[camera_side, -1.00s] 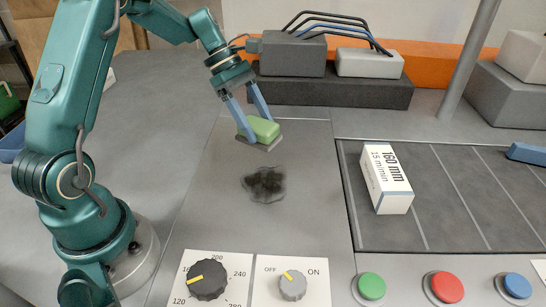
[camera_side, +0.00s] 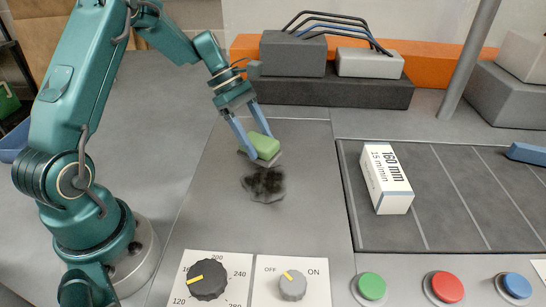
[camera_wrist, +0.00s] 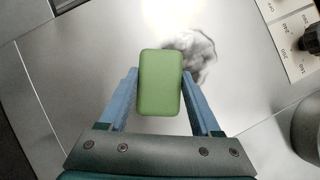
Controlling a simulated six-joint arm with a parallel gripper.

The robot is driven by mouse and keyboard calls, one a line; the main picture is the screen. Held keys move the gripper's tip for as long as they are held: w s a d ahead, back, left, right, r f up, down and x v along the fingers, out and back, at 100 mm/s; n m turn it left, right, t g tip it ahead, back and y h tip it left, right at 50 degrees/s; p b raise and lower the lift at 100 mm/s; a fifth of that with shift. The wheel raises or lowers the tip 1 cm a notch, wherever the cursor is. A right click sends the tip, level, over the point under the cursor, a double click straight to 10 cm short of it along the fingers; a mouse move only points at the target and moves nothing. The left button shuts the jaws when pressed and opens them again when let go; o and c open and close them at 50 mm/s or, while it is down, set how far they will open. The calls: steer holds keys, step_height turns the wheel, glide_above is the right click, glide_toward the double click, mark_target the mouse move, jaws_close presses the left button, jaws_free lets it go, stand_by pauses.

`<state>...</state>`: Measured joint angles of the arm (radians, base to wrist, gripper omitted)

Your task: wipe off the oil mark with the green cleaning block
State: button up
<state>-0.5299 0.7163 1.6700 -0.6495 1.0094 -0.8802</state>
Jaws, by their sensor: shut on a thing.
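The green cleaning block (camera_side: 264,146) has a thin grey underside and is held between the two blue fingers of my gripper (camera_side: 254,143). In the wrist view the block (camera_wrist: 160,83) fills the space between the fingertips of my gripper (camera_wrist: 160,92). The oil mark (camera_side: 265,186) is a dark, smudged patch on the grey metal plate. The block is at the mark's far edge in the side view and hides part of it. In the wrist view the mark (camera_wrist: 196,52) shows beyond the block, to its upper right. I cannot tell whether the block touches the plate.
A white box (camera_side: 387,182) marked 160 mm stands on the dark lined mat (camera_side: 450,225) at right. Two dials (camera_side: 207,280) (camera_side: 293,286) and several coloured buttons line the front. A dark grey block (camera_side: 330,91) stands at the back. The plate around the mark is clear.

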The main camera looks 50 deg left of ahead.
steer(key=shift+f, duration=1.65)
steer(key=shift+s+d+r, duration=0.3)
steer(key=shift+s+d, duration=0.05)
steer(key=shift+c, duration=0.6)
steer(key=shift+s+d+f, duration=0.1)
steer(key=shift+s+d, duration=0.1)
steer(key=shift+d, duration=0.05)
steer(key=shift+s+d, duration=3.8)
steer(key=shift+w+a, duration=4.45)
steer(key=shift+a, duration=0.05)
steer(key=shift+w+d, duration=0.75)
steer(key=shift+d, duration=0.2)
steer(key=shift+s+d, duration=4.2)
steer(key=shift+d, duration=0.15)
steer(key=shift+w+a, duration=4.25)
steer(key=shift+a, duration=0.05)
steer(key=shift+r, duration=4.05)
